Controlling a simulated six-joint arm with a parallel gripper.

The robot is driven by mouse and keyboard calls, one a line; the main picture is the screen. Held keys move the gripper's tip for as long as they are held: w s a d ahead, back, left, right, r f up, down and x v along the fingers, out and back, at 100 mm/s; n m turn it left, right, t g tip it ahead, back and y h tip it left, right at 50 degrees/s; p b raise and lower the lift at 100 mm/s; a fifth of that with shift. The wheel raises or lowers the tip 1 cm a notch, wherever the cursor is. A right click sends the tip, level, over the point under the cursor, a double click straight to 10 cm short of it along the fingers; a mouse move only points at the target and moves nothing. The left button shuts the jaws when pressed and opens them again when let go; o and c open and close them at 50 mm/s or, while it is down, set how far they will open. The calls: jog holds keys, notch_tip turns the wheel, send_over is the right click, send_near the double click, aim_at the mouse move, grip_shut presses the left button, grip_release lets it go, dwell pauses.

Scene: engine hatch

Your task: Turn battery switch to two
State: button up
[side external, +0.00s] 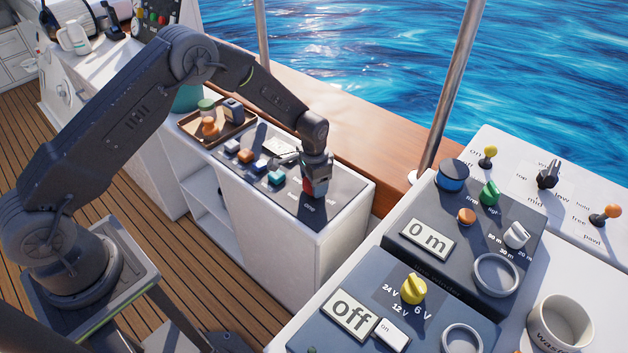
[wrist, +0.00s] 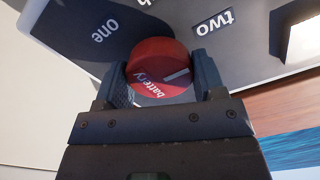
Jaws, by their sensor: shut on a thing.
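The battery switch is a round red knob (wrist: 155,62) with the word "battery" and a white pointer line on its face. It stands on a dark panel (wrist: 185,24). The labels "one" (wrist: 104,31) and "two" (wrist: 214,24) lie on either side beyond the knob in the wrist view. The pointer line slants to the right and slightly up, on the "two" side of the knob. My gripper (wrist: 166,85) is shut on the knob, with one finger on each side. In the side view my gripper (side external: 317,178) points down over the counter, and a little red shows between its fingers.
Several square buttons (side external: 262,164) sit left of my gripper on the same counter. A wooden tray (side external: 222,136) with jars is behind them. A metal post (side external: 452,95) rises between.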

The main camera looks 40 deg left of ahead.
dwell(0.4)
jog(key=o, duration=0.9)
notch_tip(320, 180, up, 14)
